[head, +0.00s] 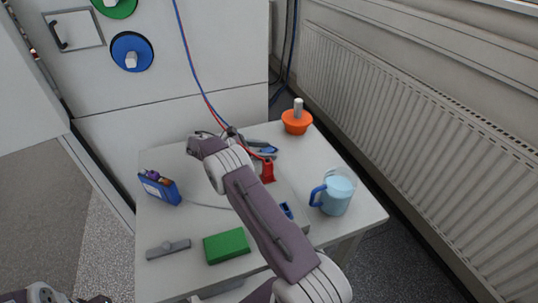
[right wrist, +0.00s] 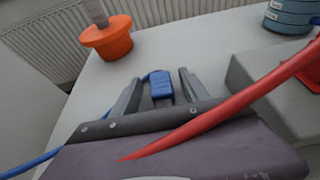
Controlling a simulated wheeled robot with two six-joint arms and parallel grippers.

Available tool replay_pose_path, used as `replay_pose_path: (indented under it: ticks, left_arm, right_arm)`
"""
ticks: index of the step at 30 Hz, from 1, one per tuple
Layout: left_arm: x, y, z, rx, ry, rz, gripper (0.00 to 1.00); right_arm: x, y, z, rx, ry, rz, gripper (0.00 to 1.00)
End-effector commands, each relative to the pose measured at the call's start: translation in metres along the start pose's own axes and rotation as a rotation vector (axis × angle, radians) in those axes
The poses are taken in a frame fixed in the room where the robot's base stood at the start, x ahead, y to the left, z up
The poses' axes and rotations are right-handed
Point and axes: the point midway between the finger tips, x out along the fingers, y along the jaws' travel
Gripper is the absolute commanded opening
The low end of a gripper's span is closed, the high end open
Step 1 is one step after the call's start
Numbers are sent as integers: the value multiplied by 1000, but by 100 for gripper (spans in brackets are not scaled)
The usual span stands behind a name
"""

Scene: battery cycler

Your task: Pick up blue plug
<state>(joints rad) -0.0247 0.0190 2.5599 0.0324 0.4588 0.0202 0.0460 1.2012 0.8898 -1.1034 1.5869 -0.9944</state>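The blue plug (right wrist: 161,86) is between the two fingers of my right gripper (right wrist: 158,92) in the right wrist view. A narrow gap shows on each side of it, so the gripper looks open around it. A blue cable (right wrist: 35,162) shows at the lower left. In the head view, my right gripper (head: 262,148) is low over the back middle of the table, and the plug is too small there to make out clearly. Only a cut-off part of my left arm shows at the bottom left edge, with its fingers unclear.
A red plug (head: 267,171) stands on the grey block, near a blue socket (head: 286,210). An orange holder (head: 297,122), a mug (head: 336,193), a green block (head: 227,246), a blue box (head: 160,187) and a grey tool (head: 168,249) are on the table. A red cable (right wrist: 240,101) crosses close by.

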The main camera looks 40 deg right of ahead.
Motion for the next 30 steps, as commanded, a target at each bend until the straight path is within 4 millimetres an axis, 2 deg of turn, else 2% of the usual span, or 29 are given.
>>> replay_pose_path:
  ticks: [1, 5, 6, 17, 24, 30]
  left_arm:
    - [0, 0, 0, 0, 0, 0, 42]
    - [0, 0, 0, 0, 0, 0, 42]
    - [0, 0, 0, 0, 0, 0, 42]
    - [-2, 0, 0, 0, 0, 0, 42]
    - [-12, 0, -1, 0, 0, 0, 42]
    - [-17, 0, -2, 0, 0, 0, 42]
  right_arm:
    - [0, 0, 0, 0, 0, -1, 42]
    - [0, 0, 0, 0, 0, -1, 5]
    - [0, 0, 0, 0, 0, -1, 0]
    - [-2, 0, 6, 1, 0, 0, 0]
    - [-17, 0, 42, 3, 0, 0, 0]
    - [16, -11, 85, 3, 0, -4, 0]
